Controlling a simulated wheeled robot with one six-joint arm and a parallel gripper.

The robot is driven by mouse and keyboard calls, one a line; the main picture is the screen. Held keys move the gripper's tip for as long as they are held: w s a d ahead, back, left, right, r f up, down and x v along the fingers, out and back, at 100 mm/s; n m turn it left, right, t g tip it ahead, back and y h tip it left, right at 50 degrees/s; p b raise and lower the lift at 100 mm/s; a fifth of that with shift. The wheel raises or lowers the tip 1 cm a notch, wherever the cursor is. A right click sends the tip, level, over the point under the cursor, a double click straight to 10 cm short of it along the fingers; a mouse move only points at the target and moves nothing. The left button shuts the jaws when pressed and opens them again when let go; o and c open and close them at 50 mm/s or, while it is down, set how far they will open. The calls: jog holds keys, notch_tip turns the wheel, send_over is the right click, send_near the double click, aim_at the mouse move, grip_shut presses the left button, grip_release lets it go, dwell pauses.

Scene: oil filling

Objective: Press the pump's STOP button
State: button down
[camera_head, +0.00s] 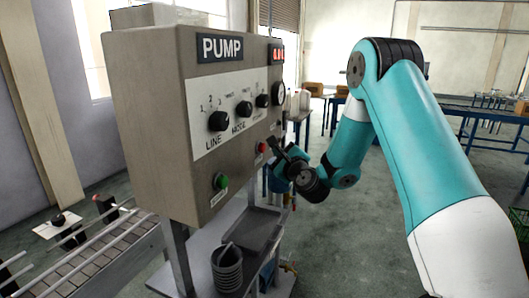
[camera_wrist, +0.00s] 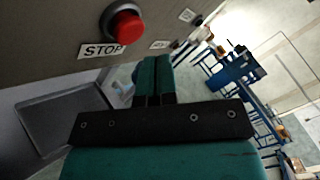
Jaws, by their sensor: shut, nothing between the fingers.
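The pump control box (camera_head: 150,120) is a beige panel on posts with a PUMP label. Its red STOP button (camera_head: 262,147) sits low on the front face, right of the green button (camera_head: 221,181). In the wrist view the red STOP button (camera_wrist: 127,27) is large at the upper left, above its STOP label (camera_wrist: 101,50). My gripper (camera_wrist: 153,62) is shut and empty. Its fingertips are below and to the right of the button in that view, apart from it in the picture. In the head view my gripper (camera_head: 279,146) is beside the button; the exact gap cannot be told.
Black knobs (camera_head: 219,121) line the panel above the buttons. A grey tray (camera_head: 250,228) and a stack of dark cups (camera_head: 227,268) stand on the shelf below. A roller conveyor (camera_head: 95,255) is at left. Blue tables (camera_head: 480,115) stand behind.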

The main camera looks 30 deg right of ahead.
jog(key=s+d+b, duration=0.1)
jog(key=b, duration=0.1)
jog(key=s+d+b, duration=0.1)
jog(key=s+b, duration=0.1)
jog(key=shift+s+d+b, duration=0.2)
jog(key=shift+d+b, duration=0.1)
dwell(0.7)
